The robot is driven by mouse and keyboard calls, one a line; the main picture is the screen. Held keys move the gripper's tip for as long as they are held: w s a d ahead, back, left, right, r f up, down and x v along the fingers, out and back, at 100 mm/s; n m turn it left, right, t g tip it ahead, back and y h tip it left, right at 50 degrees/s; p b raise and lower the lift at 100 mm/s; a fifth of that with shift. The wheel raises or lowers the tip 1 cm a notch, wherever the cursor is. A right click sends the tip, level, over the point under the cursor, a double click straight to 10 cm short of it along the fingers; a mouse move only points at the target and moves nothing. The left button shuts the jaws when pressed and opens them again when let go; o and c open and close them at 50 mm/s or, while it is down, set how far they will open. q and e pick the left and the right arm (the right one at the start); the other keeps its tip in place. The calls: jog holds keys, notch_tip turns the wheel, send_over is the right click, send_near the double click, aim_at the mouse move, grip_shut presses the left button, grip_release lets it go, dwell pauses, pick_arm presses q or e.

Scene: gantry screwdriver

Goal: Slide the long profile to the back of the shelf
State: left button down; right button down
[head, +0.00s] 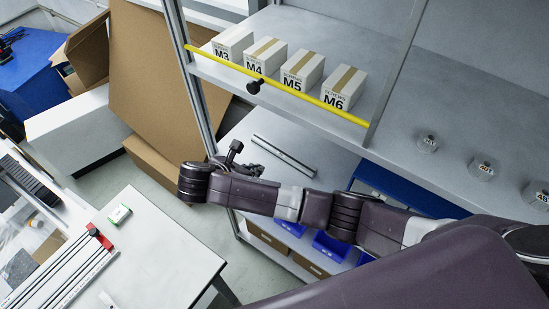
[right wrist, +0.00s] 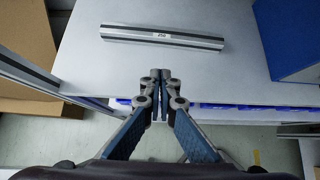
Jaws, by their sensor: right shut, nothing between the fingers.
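The long profile (head: 284,155) is a grey metal bar with dark grooves, lying on the grey shelf (head: 240,132) below the boxes. My left gripper is not in view.
A shelf post (head: 190,75) stands left of the profile, and a blue bin (right wrist: 290,40) to its right. Boxes marked M3 to M6 stand above, behind a yellow strip (head: 290,88). Blue bins (head: 330,245) sit below. The board around the profile is clear.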

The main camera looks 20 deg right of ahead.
aim_at(279, 158)
jog(key=p+x, duration=0.1)
jog(key=x, duration=0.6)
jog(key=shift+w+d+f, duration=0.1)
jog(key=shift+d, duration=0.15)
jog(key=shift+w+d+p, duration=0.6)
jog(key=shift+w+d, duration=0.2)
jog(key=shift+d, duration=0.1)
jog(key=shift+w+d, duration=0.35)
jog(key=shift+d, duration=0.15)
jog(key=shift+w, duration=0.1)
